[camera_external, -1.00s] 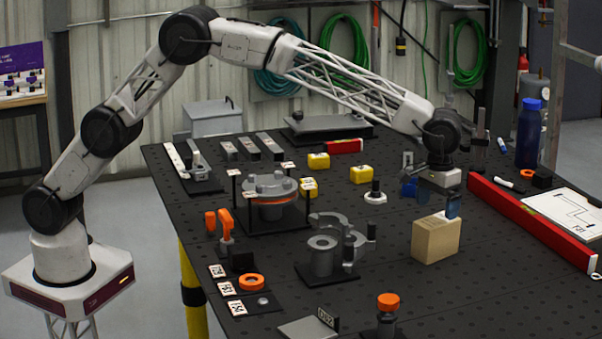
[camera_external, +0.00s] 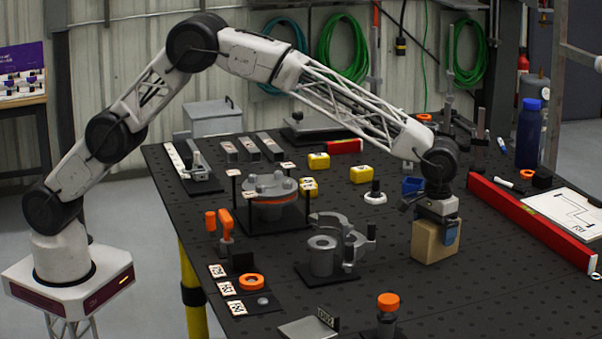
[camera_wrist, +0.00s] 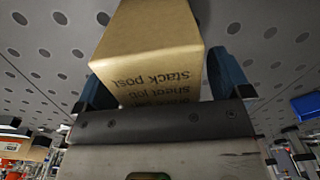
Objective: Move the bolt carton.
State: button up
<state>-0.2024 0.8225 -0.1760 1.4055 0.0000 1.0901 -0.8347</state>
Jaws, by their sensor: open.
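The bolt carton (camera_external: 426,243) is a tan cardboard box standing on the dark perforated table. My gripper (camera_external: 436,236) is lowered over it, with a blue finger showing at the carton's near right side. In the wrist view the carton (camera_wrist: 150,30) fills the upper middle, with upside-down printing that includes "Stack post". The two blue fingers of my gripper (camera_wrist: 165,85) are open, one on each side of the carton. A narrow gap shows at the right finger; contact at the left one is hard to tell.
A long red level (camera_external: 530,220) lies to the right of the carton. A grey clamp fixture (camera_external: 322,255) stands to the left, and a white-based part (camera_external: 375,197) behind left. A blue bin (camera_external: 411,186) is behind the carton.

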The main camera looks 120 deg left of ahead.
jog(key=shift+f, duration=0.4)
jog(key=shift+c, duration=0.4)
jog(key=c, duration=1.2)
